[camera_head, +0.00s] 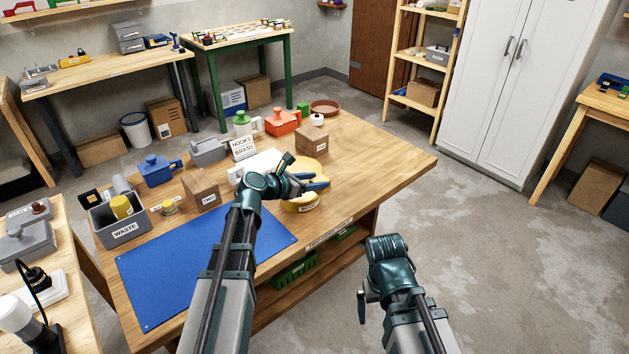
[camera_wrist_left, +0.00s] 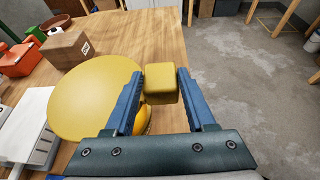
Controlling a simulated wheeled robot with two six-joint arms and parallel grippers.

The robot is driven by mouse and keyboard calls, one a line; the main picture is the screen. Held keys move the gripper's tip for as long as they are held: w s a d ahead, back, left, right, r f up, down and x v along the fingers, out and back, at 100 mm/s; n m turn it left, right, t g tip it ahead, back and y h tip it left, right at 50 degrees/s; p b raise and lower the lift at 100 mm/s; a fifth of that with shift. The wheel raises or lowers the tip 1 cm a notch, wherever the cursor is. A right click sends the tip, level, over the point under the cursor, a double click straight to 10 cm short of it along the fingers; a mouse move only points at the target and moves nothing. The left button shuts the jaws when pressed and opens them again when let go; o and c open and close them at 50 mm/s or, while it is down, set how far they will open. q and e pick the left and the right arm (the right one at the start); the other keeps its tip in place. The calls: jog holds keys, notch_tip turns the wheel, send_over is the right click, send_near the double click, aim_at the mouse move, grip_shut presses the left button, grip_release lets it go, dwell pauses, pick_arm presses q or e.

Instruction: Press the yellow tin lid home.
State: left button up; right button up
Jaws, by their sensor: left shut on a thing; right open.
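A wide yellow disc, the tin lid (camera_wrist_left: 85,95), lies left of my left gripper in the left wrist view. My left gripper (camera_head: 312,184) is over the tin near the table's right front edge. In the wrist view its blue fingers (camera_wrist_left: 162,95) are shut on a yellow block-shaped piece (camera_wrist_left: 161,83). I cannot tell whether this piece joins the lid, or whether the lid is fully seated. My right gripper (camera_head: 361,300) is open, off the table.
A cardboard box (camera_head: 312,141) stands just behind the lid. A white box (camera_head: 262,162), a brown box (camera_head: 200,190) and a grey waste bin (camera_head: 123,232) stand farther left. The blue mat (camera_head: 180,275) is clear apart from my arm above it. The table's right end is bare.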

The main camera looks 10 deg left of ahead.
aim_at(315, 192)
pick_arm(q)
jog(key=shift+f+b, duration=2.4)
jog(key=shift+f, duration=0.2)
jog(key=shift+f+b, duration=1)
dwell(0.3)
jog(key=o, duration=1.2)
jog(key=p+v, duration=0.5)
jog(key=v, duration=0.9)
jog(key=shift+w+f, duration=0.1)
jog(key=shift+f, duration=0.05)
jog(key=b+x, duration=0.4)
jog(key=x, duration=0.8)
jog(key=shift+b+x, duration=0.5)
jog(key=shift+x, duration=0.35)
